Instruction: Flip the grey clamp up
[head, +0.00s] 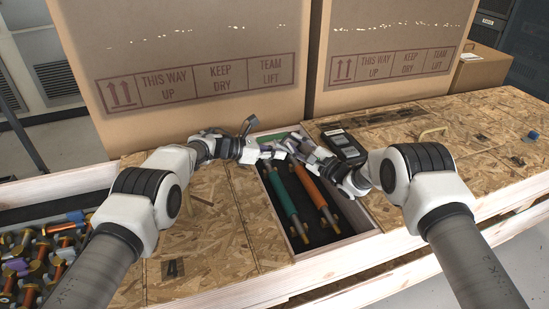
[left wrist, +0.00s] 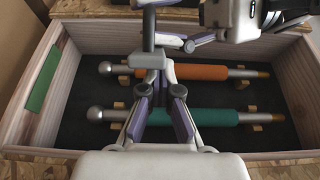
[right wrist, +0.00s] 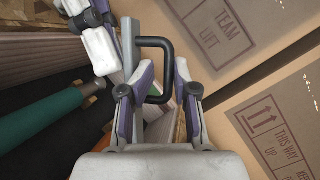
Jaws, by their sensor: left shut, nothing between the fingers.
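My left gripper (left wrist: 155,82) is shut and empty, close to the clamp. In the head view, my left gripper (head: 270,151) and right gripper (head: 292,145) are close together over the box and hide much of the clamp.
The wooden box (head: 368,240) holds a green rod (head: 282,195) and an orange rod (head: 312,187) on supports. A black handheld device (head: 343,144) lies to the right. Large cartons (head: 190,50) stand close behind. A bin of colourful parts (head: 40,255) is at left.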

